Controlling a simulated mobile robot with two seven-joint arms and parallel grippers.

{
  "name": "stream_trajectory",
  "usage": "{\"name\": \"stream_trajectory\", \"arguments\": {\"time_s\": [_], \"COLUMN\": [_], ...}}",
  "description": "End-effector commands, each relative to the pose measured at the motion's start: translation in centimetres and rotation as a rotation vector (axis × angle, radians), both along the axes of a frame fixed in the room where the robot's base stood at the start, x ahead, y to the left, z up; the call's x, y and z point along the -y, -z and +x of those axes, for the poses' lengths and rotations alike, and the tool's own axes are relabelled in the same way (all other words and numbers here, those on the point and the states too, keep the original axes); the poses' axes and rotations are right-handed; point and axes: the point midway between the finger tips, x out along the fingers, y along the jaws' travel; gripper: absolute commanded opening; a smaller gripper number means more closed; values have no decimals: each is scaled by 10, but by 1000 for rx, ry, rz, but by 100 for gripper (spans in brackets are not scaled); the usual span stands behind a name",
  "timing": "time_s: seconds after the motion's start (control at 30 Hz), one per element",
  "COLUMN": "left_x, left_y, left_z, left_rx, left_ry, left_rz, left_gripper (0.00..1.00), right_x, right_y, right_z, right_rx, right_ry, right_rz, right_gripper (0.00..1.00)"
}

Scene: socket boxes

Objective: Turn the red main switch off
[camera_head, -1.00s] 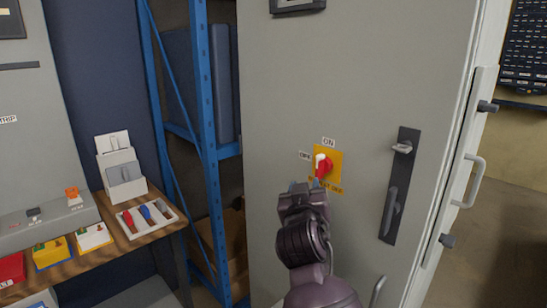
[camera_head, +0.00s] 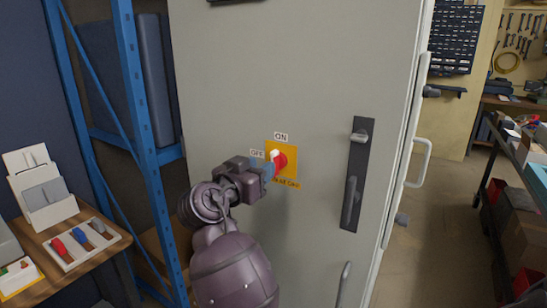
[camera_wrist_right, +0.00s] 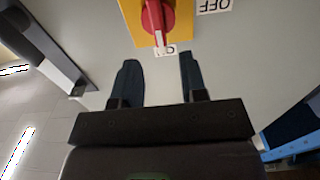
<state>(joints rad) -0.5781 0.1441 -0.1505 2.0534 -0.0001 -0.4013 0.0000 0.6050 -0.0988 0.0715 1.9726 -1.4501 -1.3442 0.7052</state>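The red main switch (camera_head: 282,161) sits on a yellow plate (camera_head: 291,153) on the grey cabinet door. Its white-tipped handle points up, roughly toward the ON label (camera_head: 281,136); the OFF label (camera_head: 257,154) is at its left. My right gripper (camera_head: 268,170) is just left of and below the switch, its blue fingertips partly overlapping the plate in the picture. In the right wrist view, the gripper (camera_wrist_right: 158,62) is open and empty. The red switch (camera_wrist_right: 157,16) lies beyond the fingertips, with the handle pointing down toward the partly visible ON label (camera_wrist_right: 166,50). My left gripper is not in view.
A black door handle (camera_head: 354,178) is right of the switch, with a grey pull handle (camera_head: 420,163) at the cabinet edge. A blue shelf frame (camera_head: 140,130) stands at the left, beside a wooden bench (camera_head: 105,249) with a tray of colored items.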

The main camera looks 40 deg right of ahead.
Motion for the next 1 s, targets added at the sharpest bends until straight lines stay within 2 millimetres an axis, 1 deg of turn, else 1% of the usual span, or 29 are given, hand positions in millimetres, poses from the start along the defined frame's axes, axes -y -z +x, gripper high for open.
{"name": "stream_trajectory", "arguments": {"time_s": [0.03,0.2,0.4,0.6,0.83,0.87,1.0], "left_x": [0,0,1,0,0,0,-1], "left_y": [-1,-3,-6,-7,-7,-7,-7], "left_z": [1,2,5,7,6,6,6], "left_rx": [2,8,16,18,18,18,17], "left_ry": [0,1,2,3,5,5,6], "left_rz": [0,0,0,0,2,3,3], "left_gripper": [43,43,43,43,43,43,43], "right_x": [10,35,55,62,63,63,62], "right_y": [-2,-1,-1,0,0,0,0], "right_z": [3,14,23,26,26,26,26], "right_rx": [2,0,1,-1,-1,-1,-1], "right_ry": [2,2,-1,-2,-2,-2,-2], "right_rz": [-4,-3,-2,-1,0,0,0], "right_gripper": [39,39,39,39,39,36,15]}}
